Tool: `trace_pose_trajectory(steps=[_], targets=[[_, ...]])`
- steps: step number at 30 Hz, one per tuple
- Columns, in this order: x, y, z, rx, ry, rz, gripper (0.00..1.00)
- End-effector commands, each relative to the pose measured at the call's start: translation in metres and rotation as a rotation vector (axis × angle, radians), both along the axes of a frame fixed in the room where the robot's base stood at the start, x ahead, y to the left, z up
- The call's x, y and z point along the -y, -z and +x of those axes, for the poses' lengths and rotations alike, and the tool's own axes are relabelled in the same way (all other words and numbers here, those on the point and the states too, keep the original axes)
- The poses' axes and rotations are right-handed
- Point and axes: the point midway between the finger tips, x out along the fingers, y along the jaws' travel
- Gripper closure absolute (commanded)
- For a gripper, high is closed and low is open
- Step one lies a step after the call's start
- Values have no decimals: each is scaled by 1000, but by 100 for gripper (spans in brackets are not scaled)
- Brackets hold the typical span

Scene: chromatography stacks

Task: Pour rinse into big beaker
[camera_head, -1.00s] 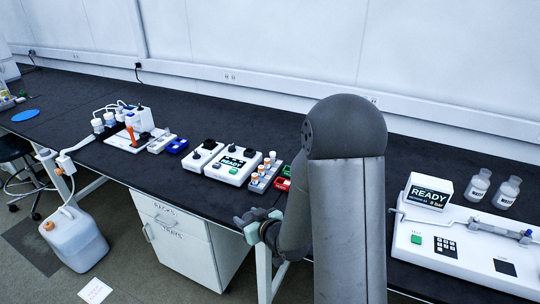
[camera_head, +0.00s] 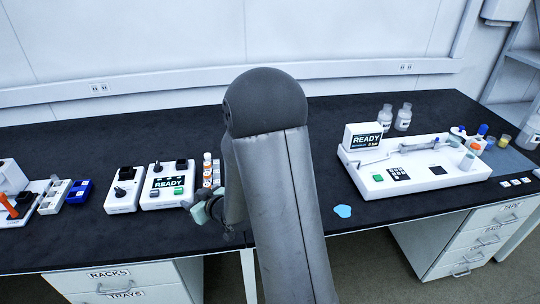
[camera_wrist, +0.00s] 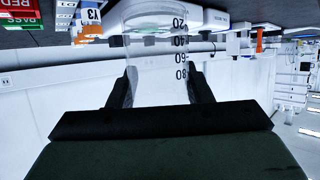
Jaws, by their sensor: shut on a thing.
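My gripper (camera_wrist: 160,92) is shut on a clear graduated beaker (camera_wrist: 158,62), with a dark finger on each side of it in the wrist view. Its printed marks appear upside down there. I cannot tell how much liquid it holds. In the head view my gripper and the pale vessel (camera_head: 201,208) show small beside my arm, near the bench's front edge and partly hidden by my arm. A larger clear vessel (camera_head: 529,136) stands at the bench's far right, cut by the picture edge; it may be the big beaker.
A white READY instrument (camera_head: 405,170) stands on the right of the bench. Two bottles (camera_head: 395,118) stand behind it. A light-blue flat patch (camera_head: 342,211) lies in front. White devices (camera_head: 162,186) and a vial rack (camera_head: 207,171) stand left of my arm. Bench left of the instrument is mostly clear.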

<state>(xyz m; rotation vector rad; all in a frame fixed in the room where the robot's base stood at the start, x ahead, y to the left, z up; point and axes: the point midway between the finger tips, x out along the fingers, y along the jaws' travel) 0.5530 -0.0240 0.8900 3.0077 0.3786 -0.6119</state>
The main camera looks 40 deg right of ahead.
Motion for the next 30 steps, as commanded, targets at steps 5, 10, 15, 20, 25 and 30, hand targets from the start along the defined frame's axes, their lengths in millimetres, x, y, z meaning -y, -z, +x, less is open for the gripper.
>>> trace_pose_trajectory(steps=[5, 10, 15, 20, 25, 30], targets=[[50, 19, 32, -3, 101, -7, 81], [116, 21, 59, -6, 238, -12, 81], [182, 10, 72, -3, 387, -10, 81], [223, -4, 74, 5, 485, -6, 81], [242, -14, 72, 9, 537, -1, 81], [245, -20, 71, 7, 542, 7, 81]])
